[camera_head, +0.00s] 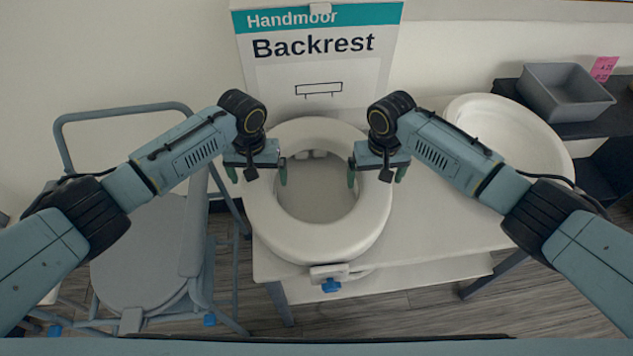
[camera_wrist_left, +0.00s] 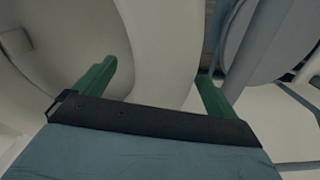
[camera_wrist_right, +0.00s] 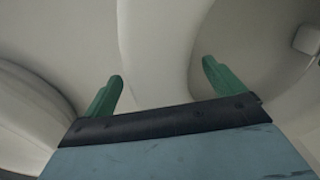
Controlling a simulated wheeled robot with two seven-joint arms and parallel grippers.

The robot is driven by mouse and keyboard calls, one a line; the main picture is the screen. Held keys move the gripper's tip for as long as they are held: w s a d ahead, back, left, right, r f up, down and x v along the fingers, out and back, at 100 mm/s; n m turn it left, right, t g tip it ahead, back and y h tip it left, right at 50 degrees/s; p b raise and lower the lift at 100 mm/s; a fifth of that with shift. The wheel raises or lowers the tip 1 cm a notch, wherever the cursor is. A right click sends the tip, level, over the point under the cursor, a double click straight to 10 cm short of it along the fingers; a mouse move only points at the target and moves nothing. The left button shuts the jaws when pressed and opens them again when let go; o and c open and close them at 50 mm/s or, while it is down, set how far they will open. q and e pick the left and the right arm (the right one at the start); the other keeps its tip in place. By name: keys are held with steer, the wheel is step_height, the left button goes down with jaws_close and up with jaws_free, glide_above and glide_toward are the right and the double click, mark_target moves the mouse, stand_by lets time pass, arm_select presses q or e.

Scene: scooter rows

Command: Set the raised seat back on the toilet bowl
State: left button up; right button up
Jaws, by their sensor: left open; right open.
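The raised seat (camera_head: 318,248) is a thick white ring with a wide opening, in the middle of the head view. A white bracket with a blue knob (camera_head: 331,285) is at its front. A curved white edge shows under its front right; I cannot tell how much of the toilet bowl this is. My left gripper (camera_head: 258,174) is open, its green fingers on either side of the ring's left rim. My right gripper (camera_head: 376,176) is open over the right rim likewise. The rim shows between the fingers in the left wrist view (camera_wrist_left: 165,50) and right wrist view (camera_wrist_right: 155,50).
A white oval basin-like piece (camera_head: 520,125) lies to the right on the white platform (camera_head: 440,225). A grey bin (camera_head: 568,92) stands on a dark shelf at the back right. A grey framed commode chair (camera_head: 140,250) stands close on the left. A Backrest box (camera_head: 318,60) stands behind.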

arm_select(q)
steer(key=shift+f, duration=1.5)
arm_select(e)
steer(key=shift+f, duration=1.5)
arm_select(q)
steer(key=shift+r, duration=0.1)
steer(key=c, duration=1.8)
arm_select(e)
steer(key=shift+r, duration=0.1)
steer(key=c, duration=1.8)
